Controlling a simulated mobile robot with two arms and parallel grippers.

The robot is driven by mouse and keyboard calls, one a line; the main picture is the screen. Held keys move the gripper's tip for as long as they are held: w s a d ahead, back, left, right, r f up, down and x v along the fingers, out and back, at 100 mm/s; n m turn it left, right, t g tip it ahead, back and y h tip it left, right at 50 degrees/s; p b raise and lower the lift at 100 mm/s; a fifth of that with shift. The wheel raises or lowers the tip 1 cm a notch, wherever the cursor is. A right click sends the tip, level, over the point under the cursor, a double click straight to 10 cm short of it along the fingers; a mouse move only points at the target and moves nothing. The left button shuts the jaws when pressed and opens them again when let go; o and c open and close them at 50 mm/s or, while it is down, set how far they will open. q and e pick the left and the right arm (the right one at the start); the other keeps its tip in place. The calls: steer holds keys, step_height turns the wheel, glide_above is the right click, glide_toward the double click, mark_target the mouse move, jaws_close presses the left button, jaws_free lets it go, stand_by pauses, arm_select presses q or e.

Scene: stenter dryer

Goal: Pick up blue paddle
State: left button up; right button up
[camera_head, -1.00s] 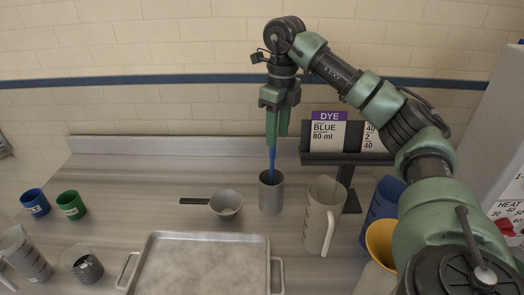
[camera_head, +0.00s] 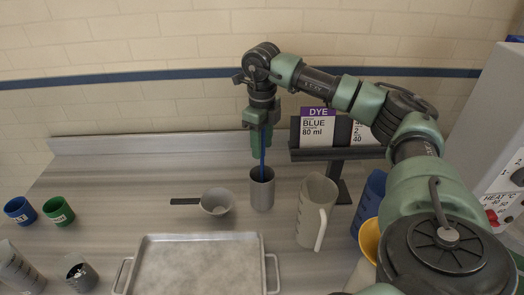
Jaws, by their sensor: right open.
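The blue paddle (camera_head: 262,158) stands upright in a grey metal cup (camera_head: 262,192) near the middle of the counter. Only its thin blue handle shows; its lower part is hidden inside the cup. My right gripper (camera_head: 259,152) points straight down above the cup, with its green fingers at the top of the handle. The fingers are open, and whether they touch the handle cannot be told. My left gripper is not in view.
A grey jug (camera_head: 315,210) and a blue jug (camera_head: 368,200) stand right of the cup. A sign stand (camera_head: 335,153) rises behind them. A dark-handled bowl (camera_head: 217,201) is left of the cup; a metal tray (camera_head: 200,238) lies in front.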

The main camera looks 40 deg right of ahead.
jaws_close()
stand_by(0.3)
